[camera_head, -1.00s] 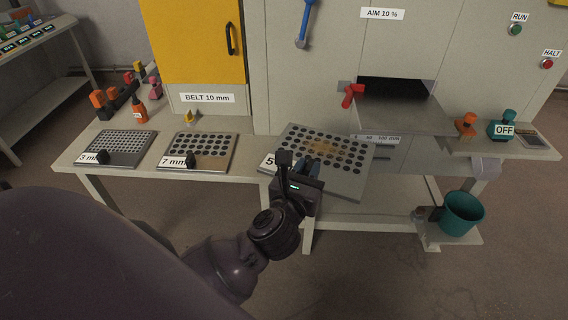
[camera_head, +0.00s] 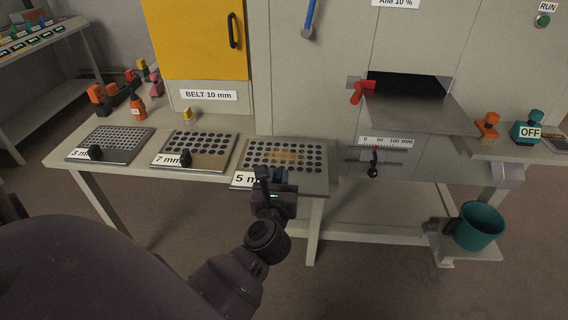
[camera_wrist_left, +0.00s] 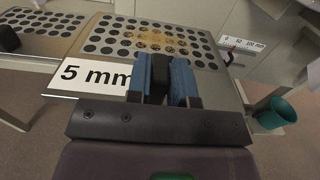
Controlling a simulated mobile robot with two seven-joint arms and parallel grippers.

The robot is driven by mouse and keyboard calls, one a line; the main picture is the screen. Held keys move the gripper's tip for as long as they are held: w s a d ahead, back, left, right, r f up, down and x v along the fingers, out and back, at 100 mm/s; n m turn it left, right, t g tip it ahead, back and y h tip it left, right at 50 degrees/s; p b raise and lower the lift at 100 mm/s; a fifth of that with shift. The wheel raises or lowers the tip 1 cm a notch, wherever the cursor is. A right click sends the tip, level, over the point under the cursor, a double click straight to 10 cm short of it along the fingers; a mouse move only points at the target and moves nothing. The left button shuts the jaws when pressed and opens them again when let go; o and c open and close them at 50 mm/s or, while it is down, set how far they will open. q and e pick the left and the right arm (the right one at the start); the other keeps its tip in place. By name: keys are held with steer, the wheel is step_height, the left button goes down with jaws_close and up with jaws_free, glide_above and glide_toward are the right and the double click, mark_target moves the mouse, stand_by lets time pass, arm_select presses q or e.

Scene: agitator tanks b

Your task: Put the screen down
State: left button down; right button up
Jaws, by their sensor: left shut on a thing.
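The 5 mm screen (camera_head: 312,150) is a grey plate with rows of dark round holes and a brownish patch of material in the middle. It lies over the right end of the bench, next to the 7 mm screen, and looks level. I cannot tell whether it fully touches the bench top. My left gripper (camera_head: 270,178) is shut on its black handle at the front edge. The left wrist view shows the blue finger pads (camera_wrist_left: 164,78) on both sides of the handle, beside the 5 mm label (camera_wrist_left: 95,76). My right gripper is not in view.
The 7 mm screen (camera_head: 222,150) and the 3 mm screen (camera_head: 118,138) lie on the bench to the left. Right of the screen are a slider with a scale (camera_head: 386,142), a red lever (camera_head: 360,92) and a metal chute (camera_head: 415,112). A teal bucket (camera_head: 478,232) stands low at right.

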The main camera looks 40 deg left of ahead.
mark_target(284, 156)
arm_select(q)
steer(key=x, duration=1.2)
steer(key=shift+w+b, duration=0.3)
steer(key=shift+b, duration=0.05)
steer(key=shift+a+f+b, duration=0.1)
steer(key=shift+f+b, duration=0.2)
steer(key=shift+f, duration=0.85)
step_height(284, 156, down, 5)
steer(key=shift+r+b, duration=0.2)
steer(key=shift+b, duration=0.9)
steer(key=shift+w+f, duration=0.1)
steer(key=shift+f, duration=0.05)
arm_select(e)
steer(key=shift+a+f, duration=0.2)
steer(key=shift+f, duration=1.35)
arm_select(q)
steer(key=c, duration=1)
jaws_free()
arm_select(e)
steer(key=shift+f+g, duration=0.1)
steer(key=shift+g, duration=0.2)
